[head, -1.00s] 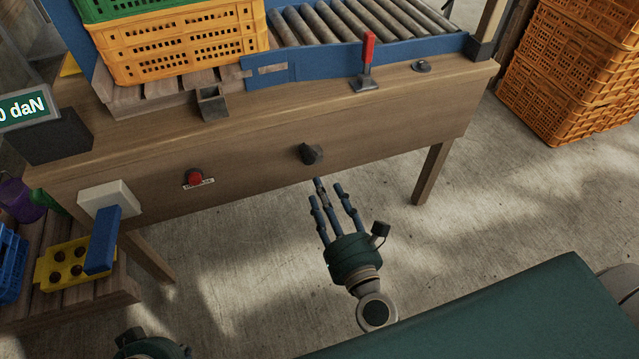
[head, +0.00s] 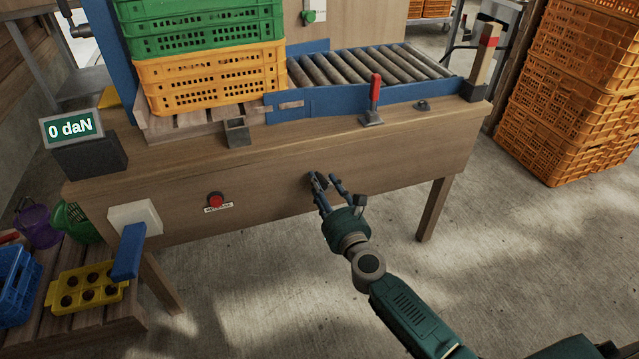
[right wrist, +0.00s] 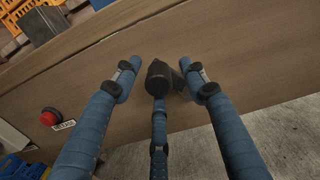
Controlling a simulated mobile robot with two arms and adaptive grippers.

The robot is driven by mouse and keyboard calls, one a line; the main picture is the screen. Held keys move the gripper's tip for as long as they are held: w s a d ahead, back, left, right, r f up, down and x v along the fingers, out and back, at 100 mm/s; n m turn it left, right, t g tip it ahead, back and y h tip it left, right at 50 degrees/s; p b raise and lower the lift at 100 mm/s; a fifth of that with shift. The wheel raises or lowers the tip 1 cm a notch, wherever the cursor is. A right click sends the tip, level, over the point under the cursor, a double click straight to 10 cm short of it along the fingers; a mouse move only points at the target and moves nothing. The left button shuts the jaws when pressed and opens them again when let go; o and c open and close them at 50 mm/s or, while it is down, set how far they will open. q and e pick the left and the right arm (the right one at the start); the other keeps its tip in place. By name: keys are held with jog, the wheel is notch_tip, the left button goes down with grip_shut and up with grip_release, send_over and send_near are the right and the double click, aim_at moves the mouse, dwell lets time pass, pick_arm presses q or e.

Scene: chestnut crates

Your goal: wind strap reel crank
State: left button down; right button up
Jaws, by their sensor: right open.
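A dark knob (head: 318,182) sticks out from the wooden front of the bench; I cannot tell for sure whether it is the crank. In the right wrist view the knob (right wrist: 158,77) lies between my fingers, beyond the middle fingertip. My right gripper (head: 330,190) is open, its blue fingers spread around the knob; contact is not clear. A white block (head: 133,220) with a blue handle (head: 129,252) sits at the bench's left front. The tension display (head: 72,130) reads 0 daN. My left gripper is out of view.
Green and orange crates (head: 215,80) stand stacked on the bench beside a roller conveyor (head: 370,68). A red button (head: 216,200) and a red-handled lever (head: 374,95) are nearby. Orange crates (head: 575,100) stand at right. A low table (head: 95,325) holds a yellow tray. Floor in front is clear.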

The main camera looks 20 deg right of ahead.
jog(key=shift+w+a, duration=0.1)
jog(key=shift+w, duration=0.8)
jog(key=shift+c, duration=0.5)
grip_shut()
jog(key=shift+m, duration=0.3)
